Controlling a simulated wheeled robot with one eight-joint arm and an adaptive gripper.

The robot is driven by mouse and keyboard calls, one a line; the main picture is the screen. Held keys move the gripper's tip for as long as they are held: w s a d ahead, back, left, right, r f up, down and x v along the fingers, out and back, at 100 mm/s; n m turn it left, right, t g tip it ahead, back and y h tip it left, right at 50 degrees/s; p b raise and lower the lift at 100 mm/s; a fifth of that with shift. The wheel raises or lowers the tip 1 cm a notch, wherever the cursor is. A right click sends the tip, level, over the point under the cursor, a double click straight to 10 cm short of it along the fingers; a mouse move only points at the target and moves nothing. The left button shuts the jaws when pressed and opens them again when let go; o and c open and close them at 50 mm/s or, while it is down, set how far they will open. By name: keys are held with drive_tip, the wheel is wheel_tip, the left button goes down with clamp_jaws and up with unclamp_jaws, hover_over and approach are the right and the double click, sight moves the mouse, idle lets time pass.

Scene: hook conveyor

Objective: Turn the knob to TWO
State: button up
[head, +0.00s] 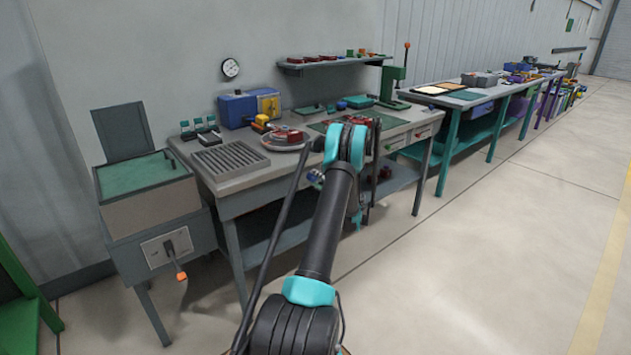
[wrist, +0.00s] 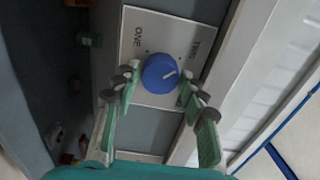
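The round blue knob (wrist: 154,71) sits on a pale panel (wrist: 165,28) in the wrist view. In the head view my arm reaches toward the workbench, and I cannot make out the knob or the fingers clearly there.
The workbench (head: 237,184) carries a grey ribbed tray (head: 230,158), a blue box (head: 236,110) and small parts. A box with an orange-tipped lever (head: 178,267) stands left of it. More benches run off to the right. The floor (head: 480,270) in front is clear.

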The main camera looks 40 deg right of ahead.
drive_tip(key=o, duration=0.3)
drive_tip(key=s, duration=0.8)
drive_tip(key=s+d, duration=0.1)
drive_tip(key=s, duration=0.3)
idle(0.3)
